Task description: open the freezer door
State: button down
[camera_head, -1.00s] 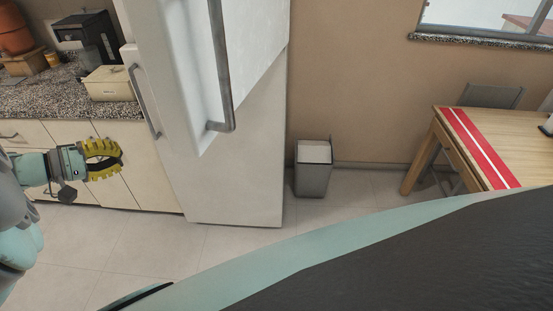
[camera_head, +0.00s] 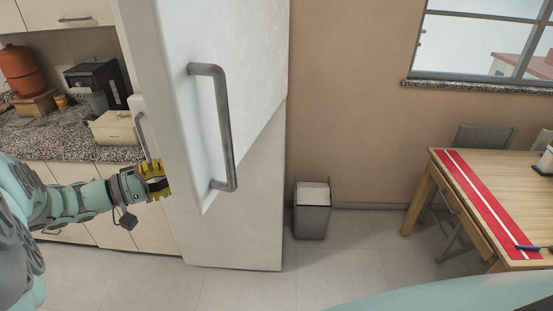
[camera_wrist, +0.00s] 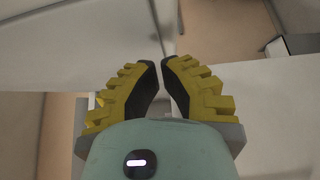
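A tall white fridge-freezer (camera_head: 240,215) stands mid-view in the head view. A large grey bar handle (camera_head: 228,135) is on its near white panel. A second, smaller grey handle (camera_head: 142,133) shows further left, on a paler front. I cannot tell which handle is the freezer's. In the wrist view, the fingertips (camera_wrist: 163,62) almost meet.
A counter (camera_head: 60,140) with a box (camera_head: 115,128) and a dark appliance (camera_head: 95,80) lies left, behind my arm. A grey bin (camera_head: 312,212) stands right of the fridge. A wooden table (camera_head: 500,190) is further right. Floor between is clear.

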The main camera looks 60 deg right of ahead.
aim_at(229, 190)
jog(key=shift+s+d+p, duration=0.2)
jog(key=shift+s+p, duration=0.3)
jog(key=shift+s, duration=0.25)
jog(key=shift+s+d+p, duration=0.15)
jog(key=shift+s+p, duration=0.3)
jog(key=shift+s, duration=0.3)
jog(key=shift+s+p, duration=0.1)
jog(key=shift+p, duration=0.25)
jog(key=s+d+p, duration=0.1)
jog(key=s+p, duration=0.2)
jog(key=s+d+n+t+p, duration=0.1)
jog(key=s+p, duration=0.2)
jog(key=p, duration=0.1)
jog(key=s+d+t+h+p, duration=0.1)
jog(key=s+p, duration=0.3)
jog(key=s+d+n+t+b, duration=0.1)
jog(key=s+d+t+b, duration=0.1)
jog(key=s+d, duration=0.3)
jog(key=s+d+n+t+h+b, duration=0.1)
jog(key=s+d+n+t+b, duration=0.1)
jog(key=s, duration=0.8)
jog(key=shift+s+d+n+t+b, duration=0.35)
jog(key=shift+d+t, duration=0.25)
jog(key=shift+d, duration=0.75)
